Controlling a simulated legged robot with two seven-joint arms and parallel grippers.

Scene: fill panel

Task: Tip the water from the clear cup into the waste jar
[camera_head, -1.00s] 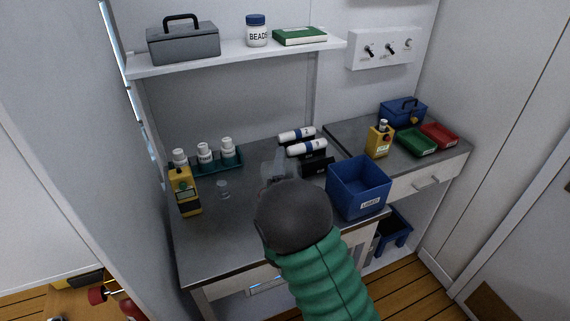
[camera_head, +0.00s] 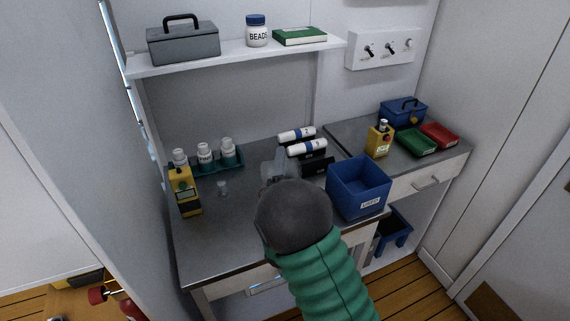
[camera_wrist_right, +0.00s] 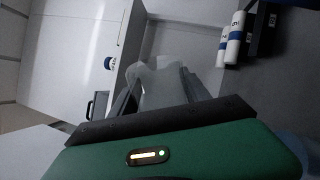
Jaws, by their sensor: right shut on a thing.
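My right gripper (camera_head: 279,168) is above the middle of the grey bench, largely hidden behind my own wrist in the head view. In the right wrist view the gripper (camera_wrist_right: 160,88) is shut on a pale, see-through vessel, which looks like the clear cup (camera_wrist_right: 155,74). Its water level and exact tilt cannot be made out. No label shows which vessel is the waste jar. My left gripper is not in view.
A yellow device (camera_head: 184,190) and a teal rack (camera_head: 230,164) of white bottles stand at left. White-and-blue tubes (camera_head: 306,147) lie on a black holder behind the gripper. A blue bin (camera_head: 358,190) stands close at right. The bench front is clear.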

